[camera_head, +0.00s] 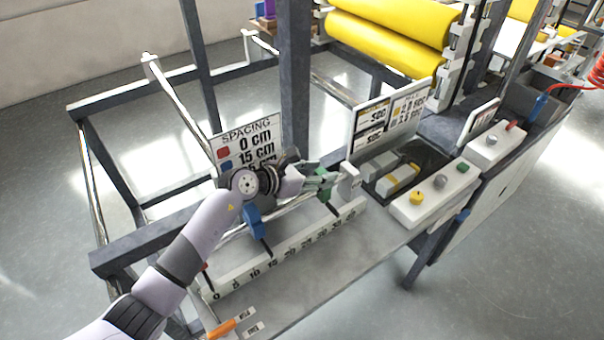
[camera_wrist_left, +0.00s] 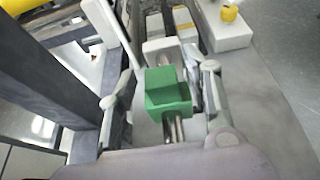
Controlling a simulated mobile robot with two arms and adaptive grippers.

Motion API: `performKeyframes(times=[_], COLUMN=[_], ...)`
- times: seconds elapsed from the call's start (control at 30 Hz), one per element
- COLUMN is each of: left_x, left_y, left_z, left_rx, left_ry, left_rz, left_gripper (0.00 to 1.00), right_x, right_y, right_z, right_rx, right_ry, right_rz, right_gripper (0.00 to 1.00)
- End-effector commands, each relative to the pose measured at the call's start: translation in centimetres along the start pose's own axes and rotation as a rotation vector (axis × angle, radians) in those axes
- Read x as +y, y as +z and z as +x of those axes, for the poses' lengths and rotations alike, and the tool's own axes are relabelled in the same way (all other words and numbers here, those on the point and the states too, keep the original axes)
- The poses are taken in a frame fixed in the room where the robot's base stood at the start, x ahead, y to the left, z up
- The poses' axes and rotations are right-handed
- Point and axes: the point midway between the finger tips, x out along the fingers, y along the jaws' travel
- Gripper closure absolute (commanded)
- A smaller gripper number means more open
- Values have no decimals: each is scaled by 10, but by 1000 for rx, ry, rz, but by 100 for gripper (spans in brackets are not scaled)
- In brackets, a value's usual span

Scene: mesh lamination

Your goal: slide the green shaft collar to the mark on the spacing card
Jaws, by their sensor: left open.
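The green shaft collar (camera_wrist_left: 168,95) sits on a metal rod (camera_wrist_left: 173,130) in the left wrist view. In the head view the green collar (camera_head: 325,196) is near the right end of the rod, close to the white end support, partly hidden by my gripper. My left gripper (camera_head: 322,180) is open, its fingers on either side of the collar; I cannot tell if they touch it. The spacing card (camera_head: 246,143) stands behind the rod, showing a red square by 0 cm and a blue one by 15 cm; its lowest line is partly hidden by my arm. My right gripper is not in view.
A numbered scale (camera_head: 285,250) runs along the front of the rod. A blue collar (camera_head: 255,222) stands left of the green one. A control box (camera_head: 436,195) with buttons is at the right. An orange-handled lever (camera_head: 222,328) lies at the front left.

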Motion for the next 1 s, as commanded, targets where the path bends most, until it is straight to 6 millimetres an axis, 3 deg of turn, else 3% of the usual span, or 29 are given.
performKeyframes(times=[0.3,0.5,0.67,1.0], left_x=[1,0,0,0], left_y=[-1,-1,0,0], left_z=[-67,-97,-106,-107], left_rx=[2,1,1,0], left_ry=[3,1,1,1], left_rz=[3,1,1,0], left_gripper=[55,55,55,55], right_x=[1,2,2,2], right_y=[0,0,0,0], right_z=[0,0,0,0], right_rx=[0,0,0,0], right_ry=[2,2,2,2], right_rz=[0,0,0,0], right_gripper=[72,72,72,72])
